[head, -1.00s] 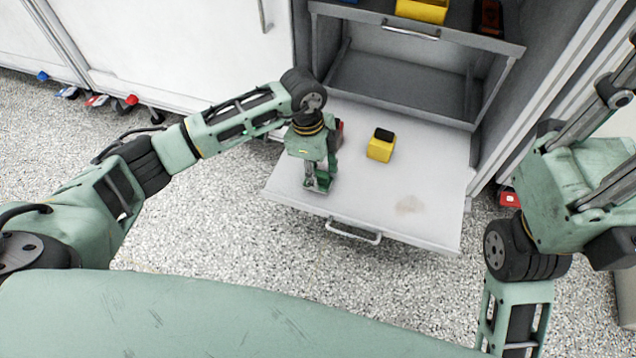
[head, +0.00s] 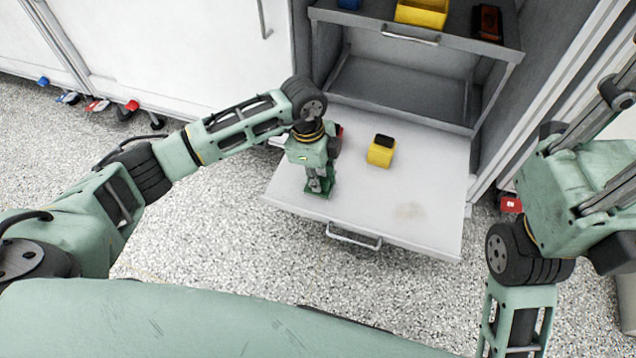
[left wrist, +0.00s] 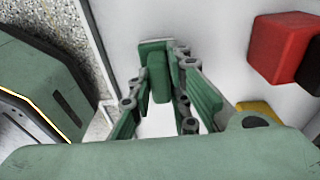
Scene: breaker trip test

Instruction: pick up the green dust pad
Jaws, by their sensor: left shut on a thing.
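The green dust pad (head: 319,193) is at the left front part of the pulled-out white shelf. In the left wrist view the pad (left wrist: 158,75) shows as a green block with a flat green plate behind it, between the fingers. My left gripper (head: 318,180) points down over it and is shut on it. The same gripper's green-padded fingers (left wrist: 165,105) stand on both sides of the pad in the left wrist view. I cannot tell whether the pad touches the shelf. My right arm is at the right edge, and its fingers are not clear.
A yellow block with a black top (head: 381,153) stands on the white shelf (head: 410,180) to the right. A red block (left wrist: 282,45) is close beside the left gripper. A yellow bin (head: 422,14) sits on the upper shelf. The shelf's front right is bare except for a faint stain.

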